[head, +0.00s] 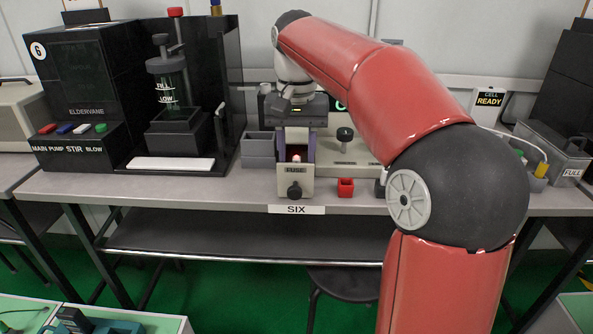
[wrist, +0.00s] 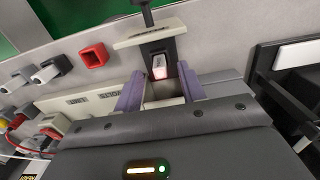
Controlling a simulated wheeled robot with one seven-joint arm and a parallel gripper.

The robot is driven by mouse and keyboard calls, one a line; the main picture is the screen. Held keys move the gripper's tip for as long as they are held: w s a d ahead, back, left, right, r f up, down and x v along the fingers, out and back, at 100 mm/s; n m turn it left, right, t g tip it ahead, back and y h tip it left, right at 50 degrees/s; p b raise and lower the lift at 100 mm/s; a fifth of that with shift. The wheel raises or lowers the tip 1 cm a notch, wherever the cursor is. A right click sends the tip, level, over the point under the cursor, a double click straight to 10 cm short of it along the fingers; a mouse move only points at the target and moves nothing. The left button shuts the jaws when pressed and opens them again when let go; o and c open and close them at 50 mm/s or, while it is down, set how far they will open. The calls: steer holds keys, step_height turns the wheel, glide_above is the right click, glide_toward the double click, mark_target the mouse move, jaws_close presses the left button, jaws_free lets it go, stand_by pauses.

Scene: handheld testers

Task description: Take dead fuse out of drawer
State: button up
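The fuse drawer (head: 295,187) is pulled out toward the front of the bench, with a pale front and a dark knob. It also shows in the wrist view (wrist: 152,33). A small whitish fuse with a pinkish tint (wrist: 158,67) sits inside the drawer; a bit of it shows in the head view (head: 297,158). My gripper (head: 296,148) points down over the drawer. In the wrist view my gripper (wrist: 161,88) has its two purple fingers apart, with nothing between them. The fuse lies just beyond the fingertips, toward the drawer front, and seems untouched.
A small red open box (head: 345,187) stands on the bench right of the drawer, also in the wrist view (wrist: 95,56). Grey bins (head: 258,152) stand left of the drawer. A panel with a black knob (head: 345,136) is to the right. The black Eldervane machine (head: 85,90) stands further left.

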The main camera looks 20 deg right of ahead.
steer(key=shift+f, duration=0.85)
steer(key=shift+c, duration=0.3)
jaws_close()
